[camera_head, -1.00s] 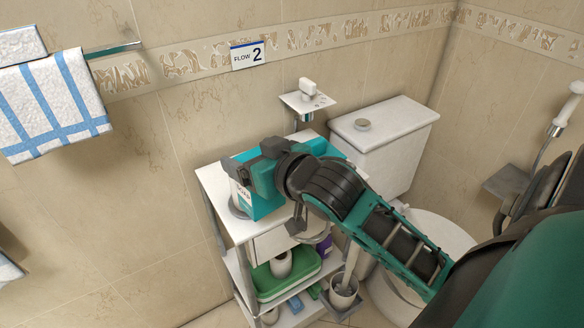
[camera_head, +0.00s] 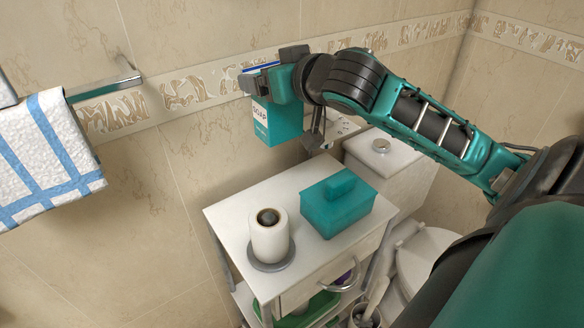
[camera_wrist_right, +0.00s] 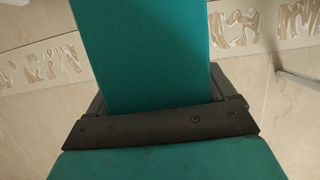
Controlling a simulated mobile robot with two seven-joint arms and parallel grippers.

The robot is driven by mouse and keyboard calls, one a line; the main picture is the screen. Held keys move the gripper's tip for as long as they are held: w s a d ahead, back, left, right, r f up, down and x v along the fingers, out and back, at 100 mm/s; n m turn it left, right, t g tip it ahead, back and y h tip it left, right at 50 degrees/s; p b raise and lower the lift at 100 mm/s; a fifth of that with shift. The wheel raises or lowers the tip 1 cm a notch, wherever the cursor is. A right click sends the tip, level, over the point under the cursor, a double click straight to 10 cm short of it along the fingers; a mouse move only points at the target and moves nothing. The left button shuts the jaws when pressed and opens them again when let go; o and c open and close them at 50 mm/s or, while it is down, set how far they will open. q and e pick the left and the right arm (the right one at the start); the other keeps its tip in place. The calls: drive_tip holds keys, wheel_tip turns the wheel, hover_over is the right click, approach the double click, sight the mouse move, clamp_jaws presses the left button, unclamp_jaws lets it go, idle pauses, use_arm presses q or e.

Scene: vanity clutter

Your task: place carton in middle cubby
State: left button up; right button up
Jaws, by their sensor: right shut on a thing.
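The carton (camera_head: 278,124) is a teal box with a white SOAP label. It hangs upright, slightly tilted, in the air above the back of the white cart. My right gripper (camera_head: 266,84) is shut on its upper part. In the right wrist view the carton (camera_wrist_right: 145,50) fills the space beyond the dark gripper bar (camera_wrist_right: 160,128); its lower end is out of frame. No middle cubby can be made out in these views. My left gripper is not in view.
The white cart (camera_head: 232,212) carries a paper roll on a round holder (camera_head: 268,238) and a teal lidded box (camera_head: 337,203). A toilet (camera_head: 412,262) stands at right. A striped towel (camera_head: 45,150) hangs on a rail at left.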

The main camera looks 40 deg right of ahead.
drive_tip(key=shift+w, duration=0.2)
wheel_tip(320, 180, down, 20)
drive_tip(key=b, duration=0.2)
drive_tip(key=shift+s, duration=0.15)
drive_tip(key=shift+f, duration=0.1)
drive_tip(key=o, duration=0.9)
drive_tip(key=shift+o, duration=0.6)
